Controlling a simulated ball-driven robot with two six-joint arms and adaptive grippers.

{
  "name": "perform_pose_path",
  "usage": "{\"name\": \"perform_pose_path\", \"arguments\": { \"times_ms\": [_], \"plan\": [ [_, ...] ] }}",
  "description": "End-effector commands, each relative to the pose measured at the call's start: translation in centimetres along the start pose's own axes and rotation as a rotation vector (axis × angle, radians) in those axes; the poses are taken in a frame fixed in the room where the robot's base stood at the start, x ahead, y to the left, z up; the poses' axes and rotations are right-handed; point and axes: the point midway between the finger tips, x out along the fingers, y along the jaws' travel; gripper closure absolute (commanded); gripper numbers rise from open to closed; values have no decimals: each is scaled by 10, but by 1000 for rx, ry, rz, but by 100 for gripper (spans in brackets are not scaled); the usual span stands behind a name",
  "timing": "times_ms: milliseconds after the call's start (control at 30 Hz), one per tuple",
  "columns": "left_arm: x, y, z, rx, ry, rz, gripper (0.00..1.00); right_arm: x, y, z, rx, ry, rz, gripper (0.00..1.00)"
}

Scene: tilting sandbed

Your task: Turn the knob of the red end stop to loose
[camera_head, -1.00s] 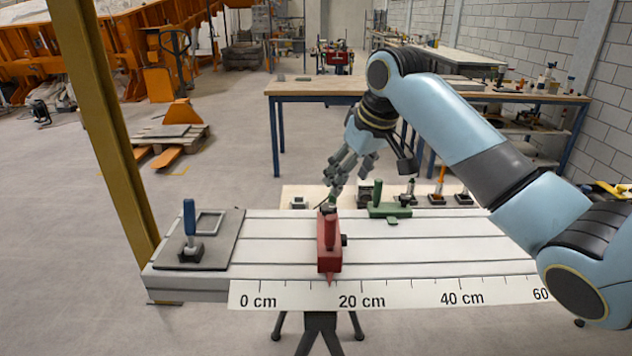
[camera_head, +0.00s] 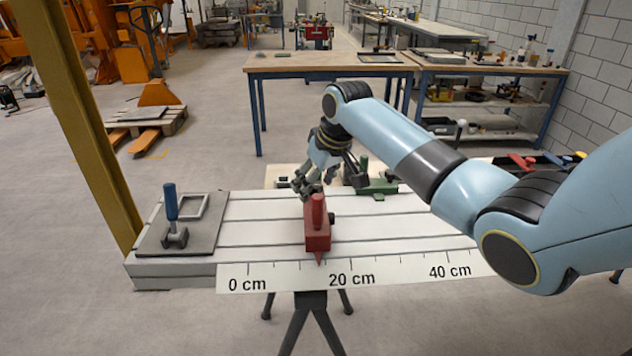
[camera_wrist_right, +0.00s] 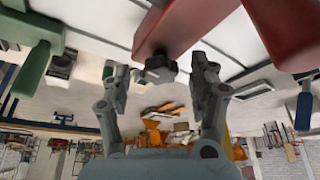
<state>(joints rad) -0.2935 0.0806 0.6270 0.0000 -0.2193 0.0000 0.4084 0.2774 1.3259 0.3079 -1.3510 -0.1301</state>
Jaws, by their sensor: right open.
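The red end stop (camera_head: 317,232) stands upright on the pale grooved bed, its pointer near 15 cm on the scale. A small dark knob (camera_head: 332,218) shows on its right side. My right gripper (camera_head: 312,188) is just behind the stop's top, its fingers pointing down and partly hidden by the stop. In the right wrist view, the open fingers (camera_wrist_right: 162,80) have the dark knob (camera_wrist_right: 159,68) between their tips in the picture. I cannot tell whether they touch it. A red part of the stop (camera_wrist_right: 290,30) looms close at the upper right. My left gripper is out of view.
A green end stop (camera_head: 377,183) is at the bed's back edge, right of my gripper. A blue-handled clamp (camera_head: 171,205) stands on a grey plate at the left end. The bed (camera_head: 265,225) between clamp and red stop is clear. A yellow post (camera_head: 75,110) rises at left.

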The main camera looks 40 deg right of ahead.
Motion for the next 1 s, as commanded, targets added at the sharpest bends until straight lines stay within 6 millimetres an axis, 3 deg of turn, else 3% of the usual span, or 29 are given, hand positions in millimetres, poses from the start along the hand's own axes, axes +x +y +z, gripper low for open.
{"name": "perform_pose_path", "arguments": {
  "times_ms": [133, 567, 1000],
  "plan": [
    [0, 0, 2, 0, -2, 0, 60, 0, 0, 0, 0, 0, 0, 39],
    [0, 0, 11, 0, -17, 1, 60, 0, 0, 0, 0, 0, 0, 94],
    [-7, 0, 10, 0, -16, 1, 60, -2, 1, -1, -96, 0, -41, 94]
  ]
}}
